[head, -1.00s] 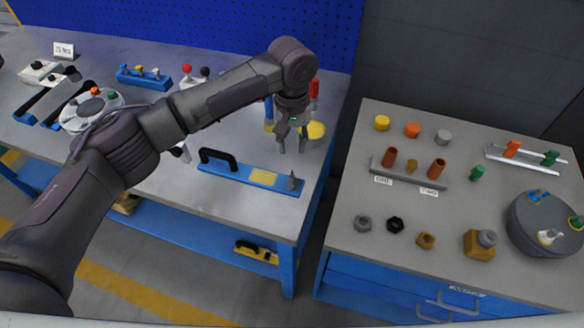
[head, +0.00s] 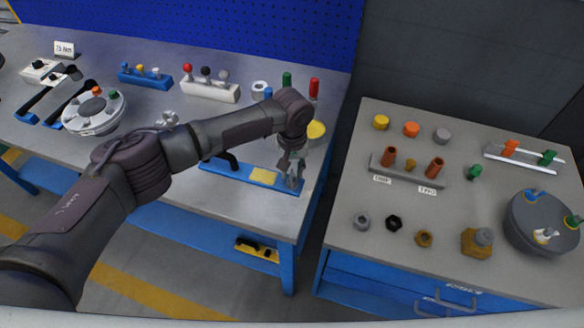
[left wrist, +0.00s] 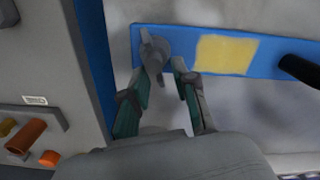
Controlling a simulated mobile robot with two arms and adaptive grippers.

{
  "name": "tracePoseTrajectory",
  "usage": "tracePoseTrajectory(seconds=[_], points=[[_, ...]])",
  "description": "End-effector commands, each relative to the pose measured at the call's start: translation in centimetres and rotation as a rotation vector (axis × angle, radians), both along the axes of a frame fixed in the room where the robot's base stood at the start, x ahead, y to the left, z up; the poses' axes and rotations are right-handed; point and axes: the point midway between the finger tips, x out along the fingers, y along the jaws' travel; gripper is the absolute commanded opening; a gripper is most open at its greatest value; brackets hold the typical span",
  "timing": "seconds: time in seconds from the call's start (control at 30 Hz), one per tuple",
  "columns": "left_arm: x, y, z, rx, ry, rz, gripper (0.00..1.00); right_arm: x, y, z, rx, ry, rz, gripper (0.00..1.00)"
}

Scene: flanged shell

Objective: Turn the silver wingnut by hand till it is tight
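The silver-grey wingnut (left wrist: 154,48) stands at one end of a blue bar (left wrist: 182,40). In the head view this is the right end of the bar (head: 235,174), near the bench's right edge, and my gripper largely covers the wingnut. My left gripper (head: 292,184) points down over it. In the left wrist view the two fingers (left wrist: 162,72) are apart, with their tips close beside the wingnut. I cannot tell whether they touch it. My right gripper is not in view.
The bar also bears a yellow patch (head: 264,175) and a black handle (left wrist: 300,70). A yellow round piece (head: 316,131) and red (head: 314,88) and green (head: 287,79) pegs stand behind my gripper. A gap separates the grey-topped table (head: 350,265) at right, which holds several fittings.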

Motion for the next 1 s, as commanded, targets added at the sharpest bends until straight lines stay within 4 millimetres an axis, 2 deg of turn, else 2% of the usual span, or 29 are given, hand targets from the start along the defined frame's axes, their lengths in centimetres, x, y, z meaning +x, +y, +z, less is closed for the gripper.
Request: tracePoseTrajectory(seconds=[0.03,0.13,1.0], points=[[-0.01,-0.01,0.01,0.0,0.0,0.0,0.16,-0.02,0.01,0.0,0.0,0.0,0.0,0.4],[-0.01,-0.01,0.02,0.0,0.0,0.0,0.0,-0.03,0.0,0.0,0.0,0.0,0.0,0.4],[-0.02,-0.27,0.1,-0.002,0.001,-0.117,0.0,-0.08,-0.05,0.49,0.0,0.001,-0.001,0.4]])
